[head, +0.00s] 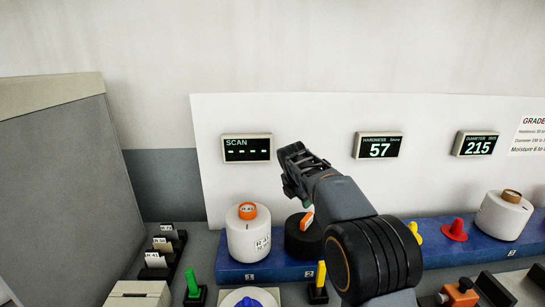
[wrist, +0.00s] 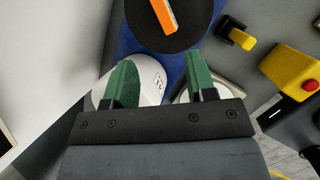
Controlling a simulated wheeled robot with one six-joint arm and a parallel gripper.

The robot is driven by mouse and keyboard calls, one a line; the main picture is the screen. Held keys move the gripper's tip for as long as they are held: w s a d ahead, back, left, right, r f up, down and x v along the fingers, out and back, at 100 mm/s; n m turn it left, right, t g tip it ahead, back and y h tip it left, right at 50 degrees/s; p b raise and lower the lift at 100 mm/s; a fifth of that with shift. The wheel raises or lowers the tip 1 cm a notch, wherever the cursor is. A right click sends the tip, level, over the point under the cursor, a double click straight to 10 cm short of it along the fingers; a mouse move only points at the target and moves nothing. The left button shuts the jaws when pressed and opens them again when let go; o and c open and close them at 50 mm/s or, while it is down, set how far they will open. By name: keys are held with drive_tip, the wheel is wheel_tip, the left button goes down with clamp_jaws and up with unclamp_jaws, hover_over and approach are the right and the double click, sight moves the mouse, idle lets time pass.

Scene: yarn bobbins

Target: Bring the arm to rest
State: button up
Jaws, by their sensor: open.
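My arm reaches up from the lower right in the head view. My gripper (head: 297,165) is raised in front of the white panel. In the wrist view my gripper (wrist: 160,76) has its two green fingers spread apart with nothing held between them. A white bobbin (head: 240,244) with an orange core stands on the blue stand, left of and below the gripper. In the wrist view this bobbin (wrist: 151,76) shows behind the left finger and between the fingers. My arm hides part of the stand.
A black disc (head: 297,244) with an orange piece sits beside the bobbin on the blue stand (head: 230,272). Another white bobbin (head: 502,220) stands far right. Displays (head: 247,148) hang on the panel (head: 310,112). A grey partition (head: 65,190) stands left. Coloured knobs crowd the front.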

drive_tip(key=s+d+f+m+y, duration=0.1)
drive_tip(key=s+d+f+m, duration=0.1)
drive_tip(key=s+m, duration=1)
drive_tip(key=s+d+f+m+y, duration=0.1)
drive_tip(key=s+m, duration=1.1)
drive_tip(key=s, duration=0.8)
drive_tip(key=shift+d+f+m+t+y, duration=0.3)
drive_tip(key=shift+d+f+t, duration=0.05)
drive_tip(key=shift+f+t, duration=0.05)
